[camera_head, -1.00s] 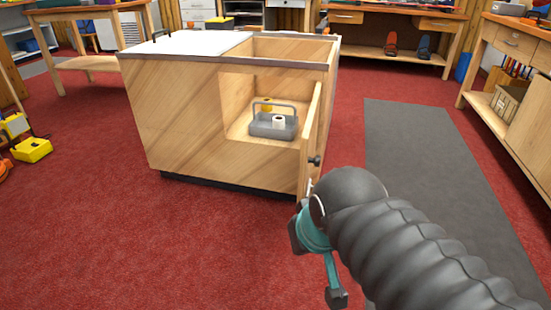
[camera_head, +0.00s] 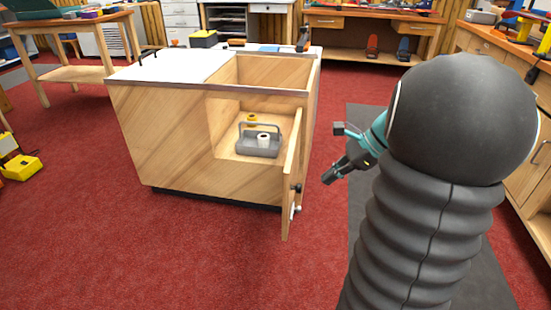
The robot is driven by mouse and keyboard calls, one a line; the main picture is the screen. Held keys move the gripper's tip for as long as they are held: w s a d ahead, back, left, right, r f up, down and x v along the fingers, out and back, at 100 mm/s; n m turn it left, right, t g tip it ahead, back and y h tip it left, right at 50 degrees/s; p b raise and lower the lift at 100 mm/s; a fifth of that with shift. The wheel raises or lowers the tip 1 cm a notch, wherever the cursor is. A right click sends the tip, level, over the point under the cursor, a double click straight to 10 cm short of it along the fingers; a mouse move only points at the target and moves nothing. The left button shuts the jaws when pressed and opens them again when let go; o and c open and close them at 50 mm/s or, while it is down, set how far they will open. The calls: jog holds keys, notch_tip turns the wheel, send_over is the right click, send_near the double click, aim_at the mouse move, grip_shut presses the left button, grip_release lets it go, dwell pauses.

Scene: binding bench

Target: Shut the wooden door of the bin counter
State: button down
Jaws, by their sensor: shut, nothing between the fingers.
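The bin counter (camera_head: 175,130) is a light wooden box with a white top. Its wooden door (camera_head: 291,170) stands open, swung out toward me on its right side and seen nearly edge-on. A dark knob (camera_head: 297,188) shows on the door's right face, with a small white part below it. Inside the open compartment sits a grey caddy (camera_head: 258,144) with a white roll and a yellow one near it. My gripper (camera_head: 327,179) is shut and empty, to the right of the door and apart from it in the picture.
A dark grey mat (camera_head: 362,120) lies on the red carpet (camera_head: 200,260) right of the counter. Workbenches stand along the back and right. A yellow case (camera_head: 22,168) lies at the far left. Carpet in front of the counter is clear.

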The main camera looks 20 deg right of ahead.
aim_at(299, 185)
jog(key=shift+w+a+f+m+t+y, duration=0.15)
jog(key=shift+w+a+f+m, duration=0.3)
jog(key=shift+w+a+f, duration=0.55)
jog(key=shift+w+a+f+m+t+y, duration=0.15)
jog(key=shift+w+a+f+m, duration=0.4)
jog(key=shift+w+f, duration=0.7)
jog(key=shift+w+a+f+m+t+y, duration=0.1)
jog(key=shift+w+a+f+m+t, duration=0.15)
jog(key=shift+w+a+f, duration=0.85)
